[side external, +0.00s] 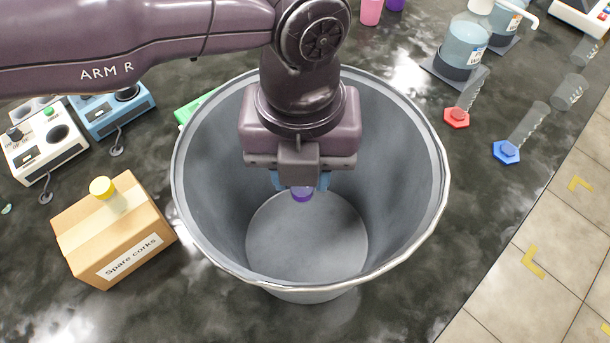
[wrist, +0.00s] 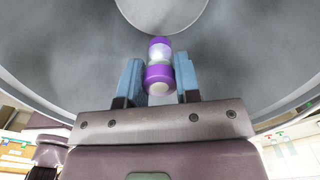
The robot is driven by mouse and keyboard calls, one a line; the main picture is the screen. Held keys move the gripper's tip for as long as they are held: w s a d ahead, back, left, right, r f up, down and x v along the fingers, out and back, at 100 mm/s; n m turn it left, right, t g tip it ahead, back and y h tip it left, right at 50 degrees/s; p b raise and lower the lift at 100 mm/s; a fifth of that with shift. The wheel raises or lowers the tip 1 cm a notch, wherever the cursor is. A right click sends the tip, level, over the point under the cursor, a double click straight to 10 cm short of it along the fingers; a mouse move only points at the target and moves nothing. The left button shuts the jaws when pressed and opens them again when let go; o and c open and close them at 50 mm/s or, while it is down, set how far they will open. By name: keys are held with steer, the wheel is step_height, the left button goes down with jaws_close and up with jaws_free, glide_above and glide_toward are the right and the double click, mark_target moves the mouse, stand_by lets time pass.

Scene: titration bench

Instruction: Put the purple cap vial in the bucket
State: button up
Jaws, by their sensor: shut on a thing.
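The purple cap vial (wrist: 159,70) is between the two blue fingers of my gripper (wrist: 158,82) in the wrist view. In the side view only its purple end (side external: 302,194) shows below my gripper (side external: 301,181); the rest is hidden by the fingers and the arm. My gripper is shut on the vial. It is over the open mouth of the grey bucket (side external: 400,220), with the vial above the bucket's round floor. The bucket stands on the dark bench and is empty as far as I can see.
A cardboard box (side external: 115,230) labelled "Spare corks", with a yellow-capped vial (side external: 108,192) on it, stands left of the bucket. White (side external: 45,140) and blue (side external: 115,108) instruments are at the upper left.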

mark_target(301, 191)
step_height(301, 191, down, 17)
steer(key=shift+r, duration=0.15)
stand_by(0.5)
steer(key=o, duration=1)
step_height(301, 191, up, 12)
steer(key=shift+r, duration=0.1)
